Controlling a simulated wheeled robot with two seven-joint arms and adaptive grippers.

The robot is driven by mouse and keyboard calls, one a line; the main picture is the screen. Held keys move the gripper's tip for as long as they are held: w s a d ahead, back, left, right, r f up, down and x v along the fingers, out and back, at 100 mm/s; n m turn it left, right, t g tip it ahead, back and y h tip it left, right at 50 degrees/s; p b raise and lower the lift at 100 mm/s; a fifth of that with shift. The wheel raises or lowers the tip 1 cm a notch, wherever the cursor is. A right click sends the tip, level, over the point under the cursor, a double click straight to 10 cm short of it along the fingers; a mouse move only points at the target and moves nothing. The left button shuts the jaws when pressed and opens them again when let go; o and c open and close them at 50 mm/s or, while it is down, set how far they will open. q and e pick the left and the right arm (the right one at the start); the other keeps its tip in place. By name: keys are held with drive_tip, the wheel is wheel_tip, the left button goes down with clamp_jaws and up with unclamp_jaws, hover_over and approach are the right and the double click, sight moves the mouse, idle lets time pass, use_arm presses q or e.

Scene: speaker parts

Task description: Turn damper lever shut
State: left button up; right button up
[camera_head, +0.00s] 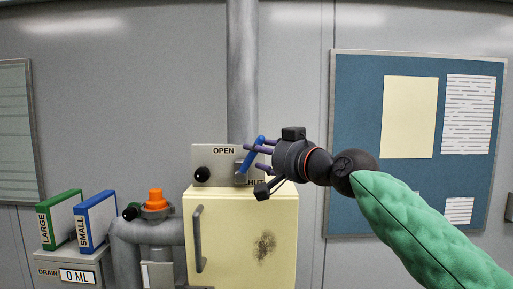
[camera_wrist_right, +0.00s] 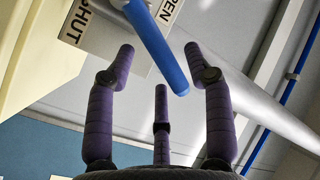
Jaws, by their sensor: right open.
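The damper lever (camera_head: 251,153) is a blue rod on a grey plate (camera_head: 213,161) above the cream cabinet. It slants up to the right, with OPEN printed above it and SHUT at lower right, partly hidden by my gripper. My right gripper (camera_head: 258,154) comes in from the right, its purple fingers spread and empty beside the lever. In the right wrist view, the lever (camera_wrist_right: 158,48) reaches down among the open fingers (camera_wrist_right: 159,62). Its free end shows between two fingers; I cannot tell whether any finger touches it. My left gripper is out of view.
The plate has a black knob (camera_head: 202,174). A grey pipe (camera_head: 242,75) rises behind it. The cream cabinet (camera_head: 226,225) has a handle. At left are an orange valve cap (camera_head: 155,197), green (camera_head: 62,220) and blue (camera_head: 97,221) binders and a drain box (camera_head: 71,268).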

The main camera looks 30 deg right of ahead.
drive_tip(key=shift+w+a+r, duration=0.15)
drive_tip(key=shift+w+a, duration=0.05)
drive_tip(key=shift+w, duration=0.9)
clamp_jaws()
drive_tip(key=f+m+t+b, duration=0.1)
drive_tip(key=m+b, duration=0.1)
drive_tip(key=b, duration=0.3)
drive_tip(key=s+d+f+m+t+h+b, duration=0.1)
drive_tip(key=f+m+t+b, duration=0.1)
drive_tip(key=m+b, duration=0.1)
drive_tip(key=d+f+m+t+h+b, duration=0.1)
drive_tip(key=m+b, duration=0.2)
drive_tip(key=b, duration=0.3)
drive_tip(key=shift+s+d+f+t+b, duration=0.15)
drive_tip(key=shift+s+f+t+b, duration=0.15)
drive_tip(key=shift+f+b, duration=0.05)
drive_tip(key=shift+s+d+f+m+t+h+b, duration=0.1)
drive_tip(key=shift+f+m+t+h+b, duration=0.2)
drive_tip(key=shift+m+h+b, duration=0.6)
drive_tip(key=shift+w+f+m+t+h+b, duration=0.15)
drive_tip(key=shift+f+m+h+b, duration=0.3)
drive_tip(key=shift+m, duration=0.7)
drive_tip(key=shift+s+d+f+m+t+h+b, duration=0.2)
drive_tip(key=shift+m+h+b, duration=0.3)
drive_tip(key=shift+m+h, duration=0.45)
drive_tip(key=shift+a+m, duration=0.1)
drive_tip(key=shift+m, duration=0.2)
